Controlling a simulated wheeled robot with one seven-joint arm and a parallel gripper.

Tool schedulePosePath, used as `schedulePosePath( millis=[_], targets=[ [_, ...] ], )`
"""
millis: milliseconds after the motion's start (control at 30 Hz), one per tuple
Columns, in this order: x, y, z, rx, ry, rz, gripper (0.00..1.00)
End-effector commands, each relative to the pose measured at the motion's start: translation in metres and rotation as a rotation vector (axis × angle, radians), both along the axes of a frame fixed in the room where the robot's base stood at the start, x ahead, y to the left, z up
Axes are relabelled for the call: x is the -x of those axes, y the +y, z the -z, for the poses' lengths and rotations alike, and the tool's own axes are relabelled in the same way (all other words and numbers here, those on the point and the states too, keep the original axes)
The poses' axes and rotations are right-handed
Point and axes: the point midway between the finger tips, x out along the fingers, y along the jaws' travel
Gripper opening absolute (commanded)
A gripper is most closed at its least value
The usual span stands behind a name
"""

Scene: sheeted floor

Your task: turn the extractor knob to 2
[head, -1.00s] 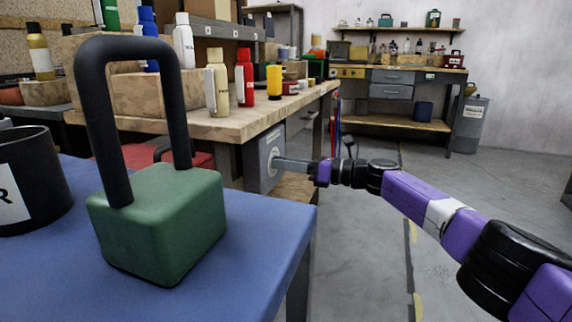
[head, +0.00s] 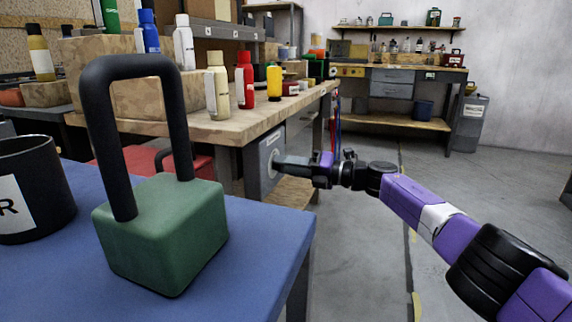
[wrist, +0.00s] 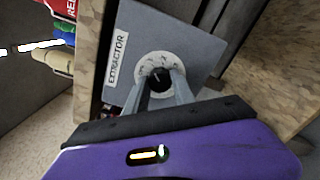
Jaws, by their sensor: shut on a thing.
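The extractor knob (wrist: 158,86) is a dark round knob on a pale dial (wrist: 147,68) with small marks around it. The dial is on a grey box (wrist: 185,38) labelled EXTRACTOR, fixed under the wooden bench. In the head view the grey box (head: 268,160) shows at the bench's near end. My gripper (wrist: 160,88) is shut on the knob, with one finger on each side of it. In the head view my gripper (head: 280,164) reaches the box from the right. The dial's numbers and the knob's setting are too small to read, and the fingers hide part of the dial.
A blue table (head: 250,240) stands in front with a green block with a black handle (head: 165,230) and a black mug (head: 30,185). Bottles stand on the wooden bench (head: 235,126) above the box. The floor (head: 360,230) right of the table is open.

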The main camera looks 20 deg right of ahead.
Motion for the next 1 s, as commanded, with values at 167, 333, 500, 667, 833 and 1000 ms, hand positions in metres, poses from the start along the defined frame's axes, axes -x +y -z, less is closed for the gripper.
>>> schedulePosePath(
  millis=[167, 333, 500, 667, 833, 1000],
  targets=[
    [-0.0004, -0.0018, -0.0008, -0.098, 0.135, 0.004, 0.0],
    [-0.0003, -0.0018, -0.0008, -0.188, 0.258, 0.003, 0.0],
    [-0.0004, -0.0018, -0.0001, -0.264, 0.363, 0.003, 0.0],
    [-0.0006, -0.002, 0.0003, -0.319, 0.438, 0.004, 0.0],
    [-0.0006, -0.0021, 0.0008, -0.356, 0.49, 0.004, 0.0],
    [-0.0006, -0.0022, 0.001, -0.376, 0.517, 0.004, 0.0]
  ],
)
